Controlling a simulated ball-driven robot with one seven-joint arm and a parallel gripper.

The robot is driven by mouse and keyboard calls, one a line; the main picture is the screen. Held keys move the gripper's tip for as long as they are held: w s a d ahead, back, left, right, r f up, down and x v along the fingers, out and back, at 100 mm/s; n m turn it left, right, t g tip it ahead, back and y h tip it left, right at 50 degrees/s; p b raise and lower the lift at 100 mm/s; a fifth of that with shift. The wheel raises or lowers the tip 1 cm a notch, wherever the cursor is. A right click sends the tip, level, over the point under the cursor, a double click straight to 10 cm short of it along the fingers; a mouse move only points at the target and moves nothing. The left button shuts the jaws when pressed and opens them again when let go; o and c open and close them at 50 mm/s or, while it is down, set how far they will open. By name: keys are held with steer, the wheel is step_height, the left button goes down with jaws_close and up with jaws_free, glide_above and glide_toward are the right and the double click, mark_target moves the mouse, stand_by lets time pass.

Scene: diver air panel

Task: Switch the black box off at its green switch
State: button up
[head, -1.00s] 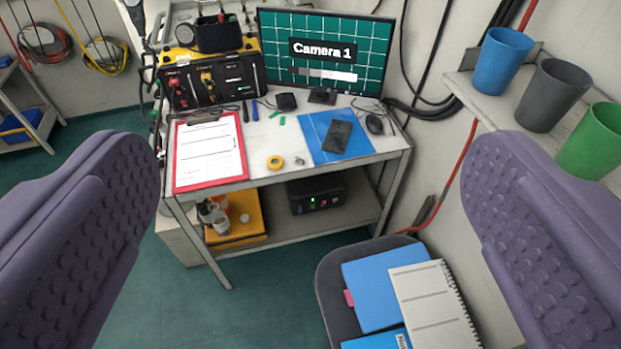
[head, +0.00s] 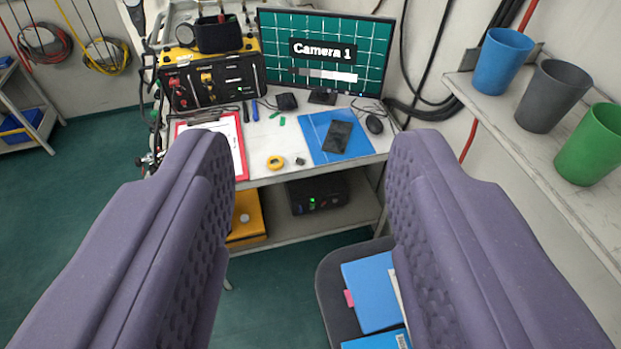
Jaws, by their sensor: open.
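The black box (head: 323,186) sits on the lower shelf of the desk. Its front carries a small lit green switch (head: 312,203), with a red spot and a blue spot on the same face. My gripper (head: 311,150) is open and empty. Its two purple textured fingers frame the desk, one on the left and one on the right. The box shows in the gap between them, farther off, and nothing touches it. The box's front is in plain view.
A chair (head: 330,290) with blue folders stands in front of the desk, low right. A wall shelf (head: 490,105) with blue, grey and green cups is at right. The desk top (head: 255,140) overhangs the box. A yellow tray (head: 246,225) lies left of it. Green floor is free at left.

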jaws_close()
stand_by(1.3)
